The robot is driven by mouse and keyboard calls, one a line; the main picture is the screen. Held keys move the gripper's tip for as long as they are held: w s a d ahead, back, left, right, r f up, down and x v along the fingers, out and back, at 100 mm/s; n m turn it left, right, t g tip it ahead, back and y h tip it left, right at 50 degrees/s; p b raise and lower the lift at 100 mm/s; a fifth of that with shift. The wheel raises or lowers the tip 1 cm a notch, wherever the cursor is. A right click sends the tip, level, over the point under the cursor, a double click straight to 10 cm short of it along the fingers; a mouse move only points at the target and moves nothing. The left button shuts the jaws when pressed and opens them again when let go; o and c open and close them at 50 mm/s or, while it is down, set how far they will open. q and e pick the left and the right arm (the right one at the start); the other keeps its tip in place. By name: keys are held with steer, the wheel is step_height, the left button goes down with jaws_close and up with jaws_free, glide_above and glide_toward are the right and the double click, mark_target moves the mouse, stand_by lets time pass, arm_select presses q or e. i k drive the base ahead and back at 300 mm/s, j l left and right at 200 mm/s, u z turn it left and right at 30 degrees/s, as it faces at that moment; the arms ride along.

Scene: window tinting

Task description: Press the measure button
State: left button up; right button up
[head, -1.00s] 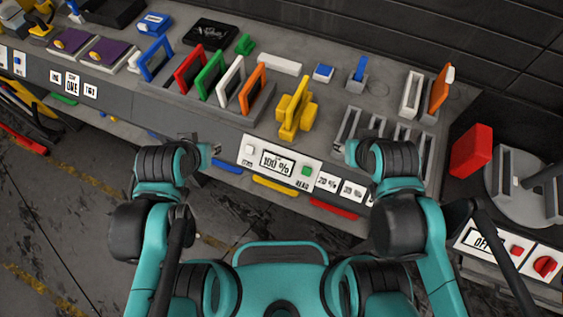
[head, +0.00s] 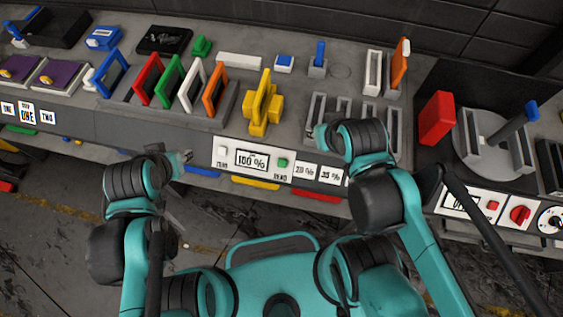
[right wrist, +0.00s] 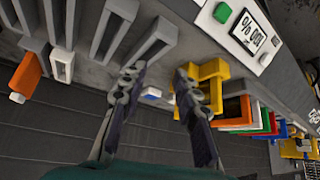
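The measuring panel (head: 268,148) on the bench's front face has a display reading "100 %" (head: 251,160). A white button (head: 222,150) is on its left and a green button (head: 283,162) on its right, above a small label that seems to say READ. My right gripper (head: 316,131) is above the bench, right of and beyond the green button, not touching it. In the right wrist view its fingers (right wrist: 160,70) are apart and empty; the green button (right wrist: 222,13) shows at the top. My left gripper (head: 184,157) is left of the panel; its finger opening is unclear.
A yellow holder (head: 262,112) stands behind the panel, close to my right gripper. Grey slotted racks (head: 343,107) stand to its right. Several coloured frames (head: 181,80) stand at the left. A turntable station with a red block (head: 436,118) is at the far right.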

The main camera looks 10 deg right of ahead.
mark_target(283, 163)
steer(key=k+l+u, duration=0.2)
steer(key=k+l, duration=0.2)
steer(key=k, duration=0.15)
steer(key=k+l+u, duration=0.2)
steer(key=k+l, duration=0.15)
steer(key=k, duration=0.2)
